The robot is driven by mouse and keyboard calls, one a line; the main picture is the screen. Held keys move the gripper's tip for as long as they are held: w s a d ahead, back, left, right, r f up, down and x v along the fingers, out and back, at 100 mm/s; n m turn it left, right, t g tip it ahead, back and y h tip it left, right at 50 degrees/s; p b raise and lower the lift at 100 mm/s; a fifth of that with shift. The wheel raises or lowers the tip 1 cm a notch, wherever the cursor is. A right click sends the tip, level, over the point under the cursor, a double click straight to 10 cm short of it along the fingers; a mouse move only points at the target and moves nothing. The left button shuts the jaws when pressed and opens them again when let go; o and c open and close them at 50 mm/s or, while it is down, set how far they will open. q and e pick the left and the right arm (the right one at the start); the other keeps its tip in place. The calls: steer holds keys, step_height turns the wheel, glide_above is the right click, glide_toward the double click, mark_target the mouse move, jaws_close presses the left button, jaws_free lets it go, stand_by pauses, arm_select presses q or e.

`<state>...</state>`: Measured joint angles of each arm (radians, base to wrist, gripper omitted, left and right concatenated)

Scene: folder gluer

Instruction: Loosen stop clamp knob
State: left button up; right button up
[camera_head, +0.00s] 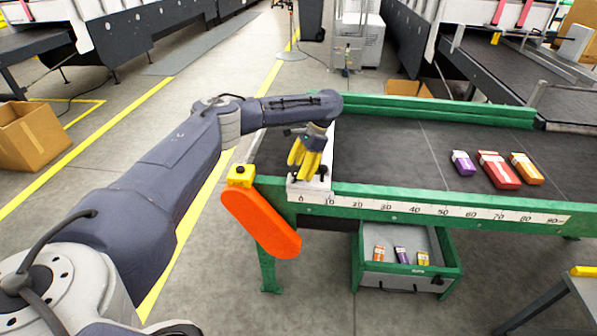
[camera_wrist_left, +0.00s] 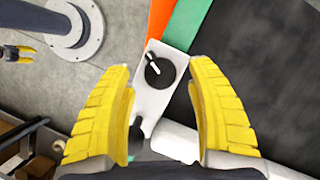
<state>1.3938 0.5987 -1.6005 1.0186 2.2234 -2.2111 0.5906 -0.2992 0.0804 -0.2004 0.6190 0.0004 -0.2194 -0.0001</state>
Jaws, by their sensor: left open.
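The stop clamp knob, a black round knob with a white pointer line (camera_wrist_left: 158,70), sits on a white plate (camera_wrist_left: 150,100). In the wrist view it lies between my left gripper's two yellow fingertips (camera_wrist_left: 160,66), with a clear gap on each side. In the head view the left gripper (camera_head: 300,172) is open and points down over the white plate (camera_head: 308,187) at the conveyor's near left corner. Its fingers partly cover the plate there. A small yellow-fingered gripper (camera_wrist_left: 17,54), apparently my right one, shows far off at the wrist view's left edge; its jaw state is unclear.
A green rail with a number scale (camera_head: 450,209) runs along the conveyor's front. An orange guard (camera_head: 262,222) and a yellow button box (camera_head: 240,175) are left of the plate. Purple, red (camera_head: 498,170) and orange cartons lie on the belt. An open drawer (camera_head: 405,272) below holds small cartons.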

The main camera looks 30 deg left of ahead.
arm_select(q)
steer(key=v, duration=1.1)
